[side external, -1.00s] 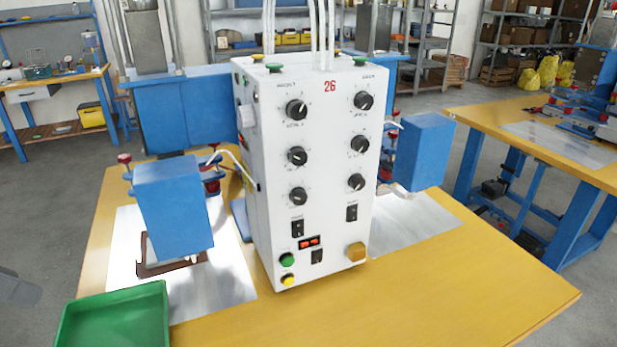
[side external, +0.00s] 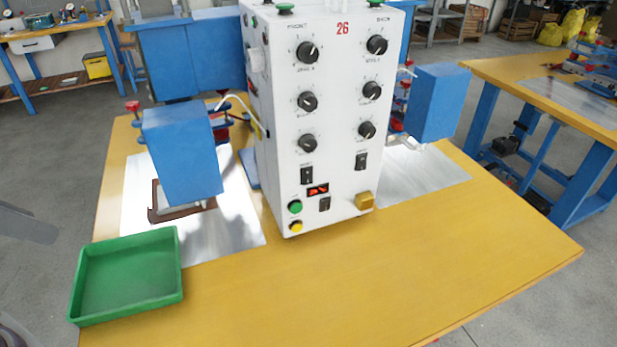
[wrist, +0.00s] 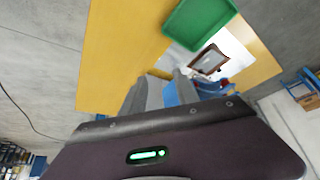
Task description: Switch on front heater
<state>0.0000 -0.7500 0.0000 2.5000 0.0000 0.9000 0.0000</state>
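The white control box (side external: 335,130) stands on the yellow table, marked 26. Its left knob column has a label that seems to read FRONT, the right one BACK. A black rocker switch (side external: 307,175) sits under the left column, and a similar one (side external: 361,161) under the right. Their on or off positions are too small to tell. A third black switch (side external: 324,204) is beside the small red display (side external: 318,190). In the wrist view my gripper (wrist: 152,90) shows as grey finger shapes below the green tray; its opening is unclear. The control box is not clearly visible there.
A green tray (side external: 128,315) lies at the table's front left, and also shows in the wrist view (wrist: 172,30). A blue block (side external: 180,155) hangs over a metal plate (side external: 235,235) left of the box; another blue block (side external: 437,105) is at right. The front table (side external: 400,270) is clear.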

